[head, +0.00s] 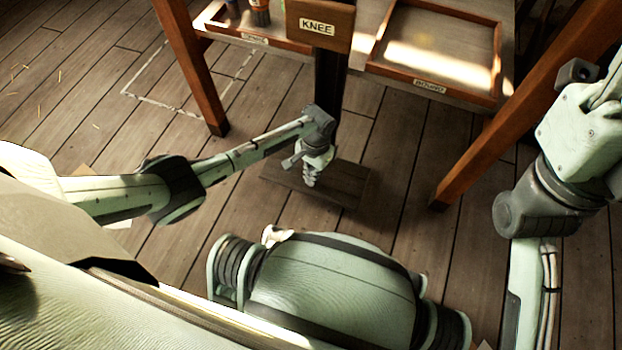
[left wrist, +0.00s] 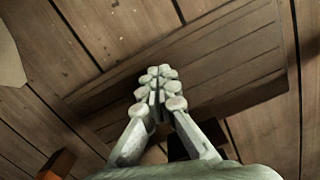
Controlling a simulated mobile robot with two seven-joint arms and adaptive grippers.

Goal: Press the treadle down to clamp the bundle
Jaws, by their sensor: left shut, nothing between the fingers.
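The treadle (head: 342,184) is a dark wooden board low over the floor, below the dark post under the block marked KNEE. It also fills the middle of the left wrist view (left wrist: 232,62), with grooves along its length. The bundle is not in view. My right arm shows at the right edge, but its gripper does not.
The KNEE block (head: 318,40) hangs above the treadle. Two shallow trays, left (head: 262,38) and right (head: 436,72), flank it. Wooden legs stand left (head: 192,70) and right (head: 520,105). A marked rectangle (head: 150,100) lies on the plank floor. Floor around the treadle is clear.

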